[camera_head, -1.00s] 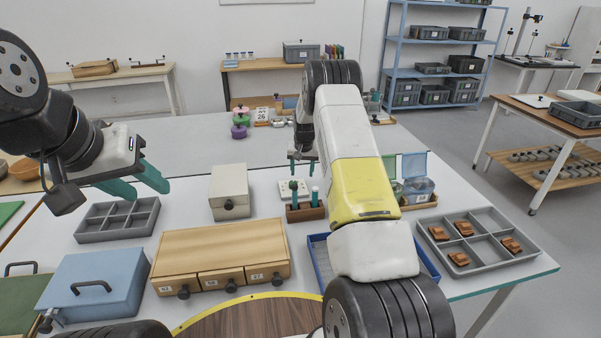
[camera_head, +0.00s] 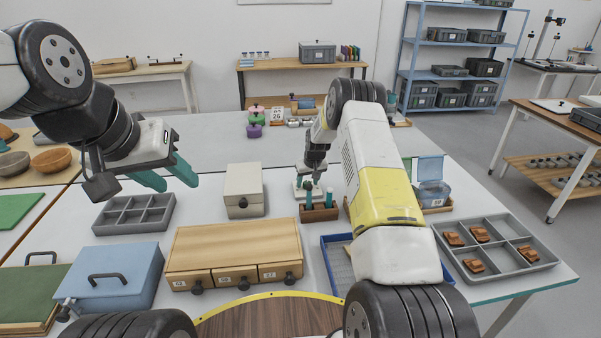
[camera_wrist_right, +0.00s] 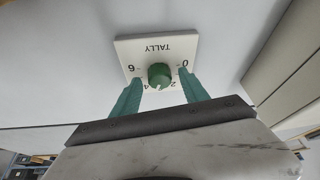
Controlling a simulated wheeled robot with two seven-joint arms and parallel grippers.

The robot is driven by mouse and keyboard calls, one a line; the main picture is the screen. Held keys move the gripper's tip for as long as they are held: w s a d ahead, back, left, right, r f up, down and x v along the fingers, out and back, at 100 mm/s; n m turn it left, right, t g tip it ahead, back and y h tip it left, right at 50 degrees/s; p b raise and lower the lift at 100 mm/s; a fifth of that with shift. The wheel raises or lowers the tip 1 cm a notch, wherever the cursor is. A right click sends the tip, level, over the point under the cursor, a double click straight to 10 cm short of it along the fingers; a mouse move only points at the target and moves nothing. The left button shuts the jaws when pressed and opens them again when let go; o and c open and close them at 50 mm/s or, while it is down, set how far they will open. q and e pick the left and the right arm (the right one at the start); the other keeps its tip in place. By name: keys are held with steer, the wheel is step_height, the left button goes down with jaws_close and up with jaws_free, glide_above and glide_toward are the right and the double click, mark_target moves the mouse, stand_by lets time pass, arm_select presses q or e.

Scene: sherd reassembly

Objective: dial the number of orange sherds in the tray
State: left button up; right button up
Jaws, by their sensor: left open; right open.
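The grey compartment tray (camera_head: 508,279) at the right of the head view holds several orange-brown sherds, such as one sherd (camera_head: 480,234) at the back. The white TALLY plate (camera_wrist_right: 128,46) carries a green round knob (camera_wrist_right: 160,72) with numbers around it. The knob's white mark sits on the side between 2 and 4. My right gripper (camera_wrist_right: 159,80) is open, its green fingers on either side of the knob in the wrist view; I cannot tell if they touch it. My left gripper (camera_head: 168,180) is open and empty above the table at the left.
A wooden drawer box (camera_head: 232,245), a blue lidded box (camera_head: 112,280) and a cream box (camera_head: 243,188) stand on the table. A wooden holder with green-handled tools (camera_head: 319,213) stands just in front of the dial. An empty grey tray (camera_head: 134,214) lies below my left gripper.

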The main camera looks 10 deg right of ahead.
jaws_close()
steer(key=shift+a+m+h, duration=0.15)
steer(key=shift+m+h, duration=0.15)
steer(key=shift+m, duration=0.3)
steer(key=shift+m+h, duration=0.3)
steer(key=shift+m, duration=0.6)
jaws_free()
